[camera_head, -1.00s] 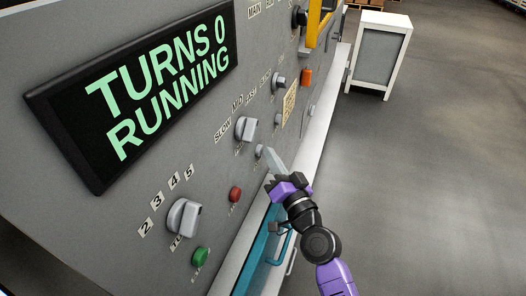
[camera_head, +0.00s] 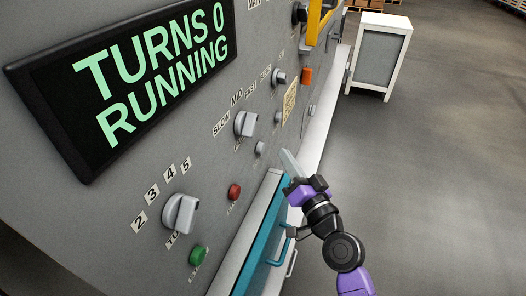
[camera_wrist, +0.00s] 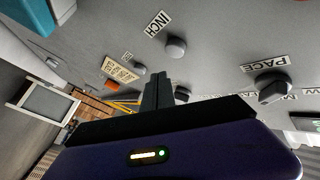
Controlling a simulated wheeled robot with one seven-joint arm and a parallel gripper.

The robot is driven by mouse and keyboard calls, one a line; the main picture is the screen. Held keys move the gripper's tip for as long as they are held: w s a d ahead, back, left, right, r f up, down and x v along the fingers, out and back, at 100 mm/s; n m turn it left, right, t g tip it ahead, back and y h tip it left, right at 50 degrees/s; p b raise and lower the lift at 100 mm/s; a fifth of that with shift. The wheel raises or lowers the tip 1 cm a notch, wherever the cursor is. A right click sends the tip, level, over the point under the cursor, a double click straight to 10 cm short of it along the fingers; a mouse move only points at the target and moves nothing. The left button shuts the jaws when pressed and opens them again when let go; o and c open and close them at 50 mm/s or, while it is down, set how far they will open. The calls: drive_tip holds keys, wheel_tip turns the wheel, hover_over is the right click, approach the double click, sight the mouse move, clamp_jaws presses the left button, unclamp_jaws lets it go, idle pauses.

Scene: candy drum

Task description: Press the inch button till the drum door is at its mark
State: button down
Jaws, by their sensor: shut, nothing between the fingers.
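The inch button (camera_wrist: 176,47) is a round grey button beside the INCH label in the wrist view. In the head view the small grey button (camera_head: 260,148) below the speed knob appears to be the same one. My gripper (camera_head: 287,156) is shut and empty, with its fingertips to the right of that button and a visible gap between them. In the wrist view my gripper's fingers (camera_wrist: 157,84) point toward the panel, below the inch button. The display (camera_head: 150,75) reads "TURNS 0 RUNNING". The drum door and its mark are not clearly in view.
The panel also carries a pace knob (camera_wrist: 273,90), a numbered knob (camera_head: 181,213), a red button (camera_head: 234,191) and a green button (camera_head: 198,256). A teal part with handles (camera_head: 262,245) lies below the panel. A white-framed cabinet (camera_head: 378,55) stands on open floor.

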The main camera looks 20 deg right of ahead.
drive_tip(key=shift+s+d+b, duration=0.5)
drive_tip(key=shift+s+d, duration=0.25)
drive_tip(key=shift+d, duration=0.3)
drive_tip(key=s+f+n+g+h, duration=0.1)
drive_tip(key=s+f+n+g, duration=0.1)
drive_tip(key=s, duration=1.8)
drive_tip(key=s+a+f+n+g+h, duration=0.1)
drive_tip(key=s+f+n+g+h, duration=0.1)
drive_tip(key=s, duration=1.9)
wheel_tip(320, 180, down, 2)
drive_tip(key=shift+s+f+n+g, duration=0.25)
drive_tip(key=shift+s+n+g, duration=0.05)
drive_tip(key=shift+n, duration=0.5)
